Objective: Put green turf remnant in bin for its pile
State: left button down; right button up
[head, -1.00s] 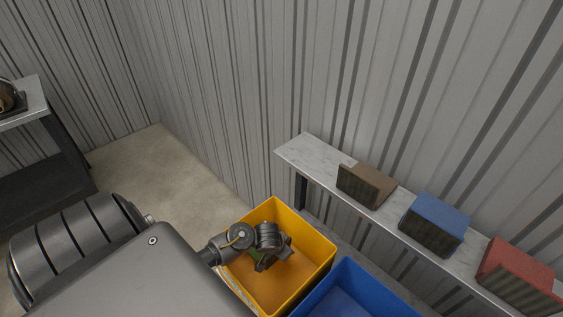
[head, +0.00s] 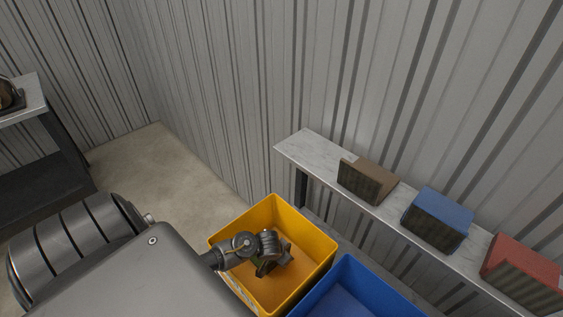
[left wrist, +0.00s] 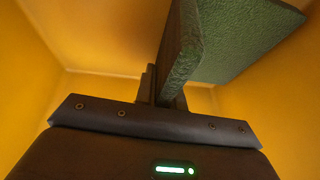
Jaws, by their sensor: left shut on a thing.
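The green turf remnant (left wrist: 235,38) fills the upper right of the left wrist view. My left gripper (left wrist: 163,88) is shut on its edge. In the head view my left gripper (head: 272,264) is inside the yellow bin (head: 315,270), below its rim, and hides most of the remnant. The yellow walls of the bin (left wrist: 28,70) surround the remnant in the left wrist view. Whether the remnant touches the bin floor cannot be told. My right gripper is not in view.
A blue bin (head: 350,290) stands right beside the yellow one. A grey shelf (head: 310,150) along the corrugated wall bears a brown block (head: 366,180), a blue block (head: 437,218) and a red block (head: 522,272). A dark table (head: 30,115) stands at far left.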

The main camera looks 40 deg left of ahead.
pick_arm(q)
jog(key=c, duration=1.5)
grip_release()
jog(key=shift+f, duration=0.15)
jog(key=shift+r, duration=0.3)
jog(key=p+v, duration=0.4)
jog(key=v, duration=0.8)
jog(key=shift+f, duration=0.1)
